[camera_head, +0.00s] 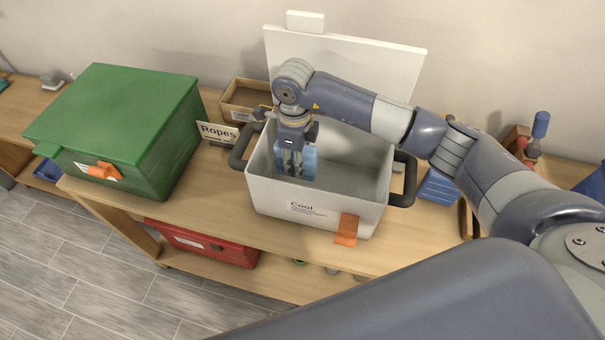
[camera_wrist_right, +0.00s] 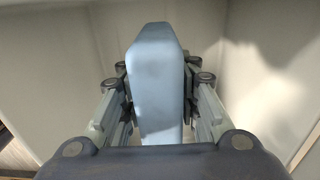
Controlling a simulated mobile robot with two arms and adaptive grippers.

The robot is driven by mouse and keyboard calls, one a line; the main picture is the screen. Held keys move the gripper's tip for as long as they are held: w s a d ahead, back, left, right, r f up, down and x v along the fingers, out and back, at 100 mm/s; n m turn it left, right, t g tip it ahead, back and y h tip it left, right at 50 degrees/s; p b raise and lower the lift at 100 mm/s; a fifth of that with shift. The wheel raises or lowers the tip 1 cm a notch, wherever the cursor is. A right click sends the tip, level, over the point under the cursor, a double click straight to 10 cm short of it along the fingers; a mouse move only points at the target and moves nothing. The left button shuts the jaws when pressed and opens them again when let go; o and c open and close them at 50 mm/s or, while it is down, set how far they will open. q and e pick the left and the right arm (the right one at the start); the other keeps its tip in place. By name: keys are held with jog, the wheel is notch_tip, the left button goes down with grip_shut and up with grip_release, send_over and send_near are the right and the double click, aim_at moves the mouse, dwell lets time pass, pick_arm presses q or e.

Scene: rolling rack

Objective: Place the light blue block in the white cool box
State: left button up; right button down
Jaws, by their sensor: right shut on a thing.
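The white cool box (camera_head: 275,196) stands on the wooden table with its lid (camera_head: 350,62) raised at the back. The light blue block (camera_head: 309,163) is inside the box's opening, towards its left side. My right gripper (camera_head: 292,165) points down into the box and is shut on the block. In the right wrist view the block (camera_wrist_right: 158,85) stands between the two fingers (camera_wrist_right: 158,100), with pale box walls around it. I cannot tell whether the block touches the box floor. My left gripper is not in view.
A closed green box (camera_head: 125,115) stands left of the cool box. A "Ropes" sign (camera_head: 218,133) and a small cardboard bin (camera_head: 243,98) are between them. A blue item (camera_head: 438,187) lies to the right. A red box (camera_head: 205,245) is on the lower shelf.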

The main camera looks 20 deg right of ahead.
jog(key=shift+f, duration=0.8)
notch_tip(320, 180, down, 3)
jog(key=shift+p, duration=0.55)
jog(key=shift+f, duration=0.3)
jog(key=shift+w, duration=0.1)
jog(key=shift+f, duration=0.1)
jog(key=shift+f+b, duration=0.15)
jog(key=shift+b, duration=0.15)
jog(key=c, duration=1.2)
grip_release()
